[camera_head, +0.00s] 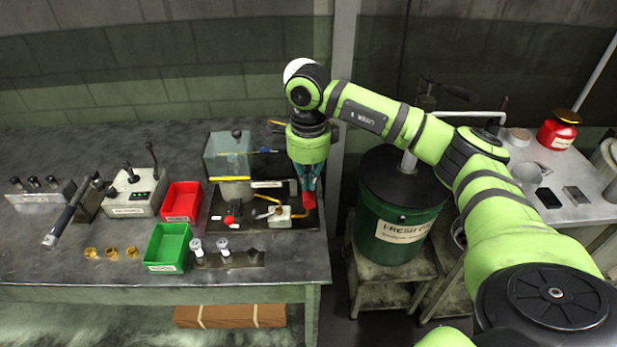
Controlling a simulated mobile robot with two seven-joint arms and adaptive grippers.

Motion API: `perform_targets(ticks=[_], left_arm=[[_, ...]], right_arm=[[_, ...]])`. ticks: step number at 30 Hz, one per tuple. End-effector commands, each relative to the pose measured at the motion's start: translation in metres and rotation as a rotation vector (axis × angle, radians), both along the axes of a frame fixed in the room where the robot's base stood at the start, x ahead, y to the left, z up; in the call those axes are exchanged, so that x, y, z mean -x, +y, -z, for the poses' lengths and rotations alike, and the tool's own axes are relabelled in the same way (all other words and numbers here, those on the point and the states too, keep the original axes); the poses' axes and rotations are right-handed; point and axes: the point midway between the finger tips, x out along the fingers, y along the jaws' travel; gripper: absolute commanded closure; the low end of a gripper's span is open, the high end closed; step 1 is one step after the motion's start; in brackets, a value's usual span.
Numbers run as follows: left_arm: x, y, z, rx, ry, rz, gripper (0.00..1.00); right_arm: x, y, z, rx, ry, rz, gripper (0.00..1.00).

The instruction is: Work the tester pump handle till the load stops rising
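The load tester stands on a dark tray (215,222) at the right end of the long bench. It has a clear guard box (228,156), a small pale pump block (280,217) and brass-coloured pipes. The red pump handle (308,203) stands at the tray's right side. My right gripper (309,187) points down at it, with its teal fingers around or just beside the red grip. It is too small to tell whether the fingers are closed on it. I cannot make out a load reading. My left gripper is not in view.
A red bin (181,202) and a green bin (168,247) stand left of the tester, near a grey control box (136,191) with levers. Several brass pieces (112,254) lie at the front. A green drum (395,230) stands on a low stand right of the bench, under my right arm.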

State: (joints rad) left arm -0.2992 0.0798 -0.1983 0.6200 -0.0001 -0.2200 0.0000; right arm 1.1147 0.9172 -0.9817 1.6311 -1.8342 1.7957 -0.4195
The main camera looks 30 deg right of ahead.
Motion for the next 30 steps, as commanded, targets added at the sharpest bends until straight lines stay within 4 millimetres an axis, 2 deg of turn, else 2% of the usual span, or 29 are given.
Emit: perform_targets(ticks=[1,24,30], left_arm=[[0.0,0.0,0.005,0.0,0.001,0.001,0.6],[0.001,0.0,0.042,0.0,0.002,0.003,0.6],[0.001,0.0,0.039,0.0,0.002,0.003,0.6]], right_arm=[[0.0,-0.001,0.008,0.003,0.001,0.003,1.0],[0.0,-0.002,0.055,0.006,0.0,0.005,1.0],[0.0,-0.002,0.051,0.006,0.0,0.005,1.0]])
